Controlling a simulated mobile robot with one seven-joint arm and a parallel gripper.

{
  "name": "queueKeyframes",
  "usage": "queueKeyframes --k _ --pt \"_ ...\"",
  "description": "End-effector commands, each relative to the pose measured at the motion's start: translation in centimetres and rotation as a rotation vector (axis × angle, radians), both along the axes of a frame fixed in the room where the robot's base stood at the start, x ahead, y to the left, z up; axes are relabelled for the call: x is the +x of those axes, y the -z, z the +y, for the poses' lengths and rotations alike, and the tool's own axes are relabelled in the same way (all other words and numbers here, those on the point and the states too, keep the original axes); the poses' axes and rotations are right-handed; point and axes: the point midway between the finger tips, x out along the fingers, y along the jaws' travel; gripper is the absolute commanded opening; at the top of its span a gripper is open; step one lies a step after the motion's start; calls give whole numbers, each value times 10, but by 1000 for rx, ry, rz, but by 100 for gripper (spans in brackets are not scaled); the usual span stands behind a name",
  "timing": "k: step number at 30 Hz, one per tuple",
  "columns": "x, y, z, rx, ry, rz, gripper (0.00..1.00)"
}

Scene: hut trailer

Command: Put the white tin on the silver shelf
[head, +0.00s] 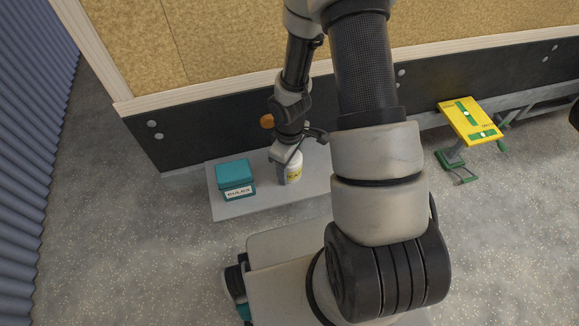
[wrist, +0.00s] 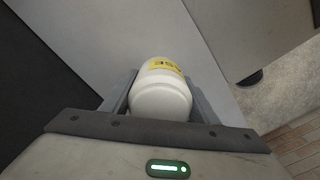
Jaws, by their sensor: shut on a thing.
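The white tin (head: 293,171) with a yellow label is between the fingers of my gripper (head: 285,170), above or on the silver shelf (head: 270,206). In the wrist view the white tin (wrist: 160,92) sits between both fingers of my gripper (wrist: 160,95), which is shut on it. Its yellow label faces away from the wrist. The silver shelf is a low grey board along the black wall panel. I cannot tell whether the tin's base touches the shelf. My arm hides part of the shelf's right side.
A teal box (head: 236,178) with a white label stands on the shelf to the left of the tin. A yellow-topped stand (head: 469,121) is at the right. The shelf's front strip is clear.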

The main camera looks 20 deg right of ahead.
Motion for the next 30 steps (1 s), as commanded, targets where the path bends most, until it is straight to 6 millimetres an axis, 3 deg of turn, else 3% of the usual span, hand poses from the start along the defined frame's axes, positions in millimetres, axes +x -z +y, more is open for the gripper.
queueKeyframes --k 9,10,13,23,26,30 --pt "1 4 0 0 0 -1 19" --pt "0 2 0 0 1 -1 59" --pt "0 2 0 0 0 -1 73" --pt "0 -3 0 0 1 -1 73" --pt "1 -14 0 0 2 -4 73" --pt "2 -42 -1 -1 3 -5 73"
